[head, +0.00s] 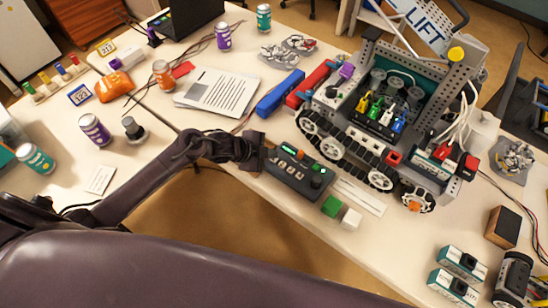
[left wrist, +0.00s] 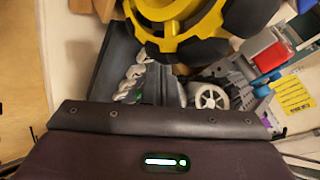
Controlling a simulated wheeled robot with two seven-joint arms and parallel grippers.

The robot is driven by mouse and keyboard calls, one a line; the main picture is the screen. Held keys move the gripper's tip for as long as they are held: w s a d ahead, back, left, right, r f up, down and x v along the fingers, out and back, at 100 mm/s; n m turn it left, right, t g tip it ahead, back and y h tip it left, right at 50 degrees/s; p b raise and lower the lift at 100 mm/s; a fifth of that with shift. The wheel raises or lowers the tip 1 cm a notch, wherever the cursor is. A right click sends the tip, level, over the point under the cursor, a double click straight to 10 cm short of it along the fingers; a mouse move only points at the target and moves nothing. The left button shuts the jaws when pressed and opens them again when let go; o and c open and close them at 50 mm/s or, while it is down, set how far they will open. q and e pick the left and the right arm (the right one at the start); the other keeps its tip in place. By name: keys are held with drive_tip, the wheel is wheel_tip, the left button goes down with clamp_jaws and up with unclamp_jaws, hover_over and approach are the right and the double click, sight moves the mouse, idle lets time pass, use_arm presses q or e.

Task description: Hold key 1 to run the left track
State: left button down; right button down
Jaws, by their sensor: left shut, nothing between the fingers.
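The dark control box (head: 296,176) lies on the table in front of the tracked robot. Its top has a row of small light keys, a small green-lit part and a black knob near its right end. The key numbers are too small to read. My left gripper (head: 259,152) is shut and empty at the left end of the box, hiding part of that end. I cannot tell whether it touches a key. The tracked robot (head: 375,130), grey with black tracks and white wheels, stands behind the box. A white wheel (left wrist: 210,97) shows in the left wrist view. My right gripper is not in view.
A blue block (head: 280,93) and a printed sheet (head: 222,91) lie behind. Several cans stand at the left. A yellow and black object (left wrist: 180,27) tops the wrist view.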

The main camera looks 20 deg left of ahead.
sight(270, 160)
use_arm(q)
drive_tip(key=shift+f+b, duration=0.3)
drive_tip(key=shift+f, duration=0.15)
idle(1.7)
drive_tip(key=shift+r, duration=0.15)
idle(1.1)
drive_tip(key=shift+r+p, duration=0.75)
drive_tip(key=shift+p, duration=0.05)
wheel_tip(270, 160, up, 5)
drive_tip(key=p, duration=0.4)
drive_tip(key=shift+p, duration=0.35)
